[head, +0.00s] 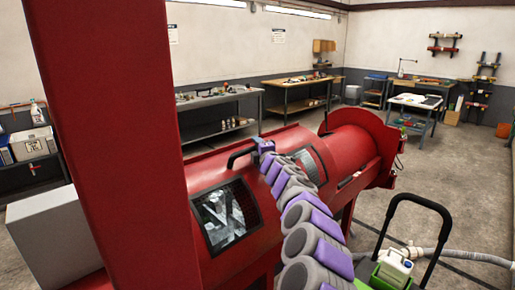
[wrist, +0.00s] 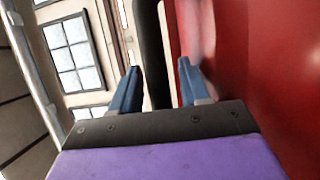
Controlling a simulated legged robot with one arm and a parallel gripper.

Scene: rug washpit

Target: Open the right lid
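A long red cylindrical machine (head: 285,145) has a left windowed lid (head: 228,215) and a right windowed lid (head: 312,165). Both look closed. My arm crosses in front and hides part of the right lid. A black bar handle (head: 241,154) stands on top of the drum, beside my gripper (head: 263,147). In the wrist view, my gripper's blue fingers (wrist: 158,72) are apart, and a black handle bar (wrist: 152,50) runs up between them. Gaps show beside the bar, so no grip is visible. I cannot tell which lid this handle belongs to.
A red post (head: 110,140) blocks the left of the head view. A black-handled cart (head: 395,262) with a white jug (head: 394,267) stands at lower right, near a grey hose (head: 470,256). Workbenches line the back wall. Open floor lies at right.

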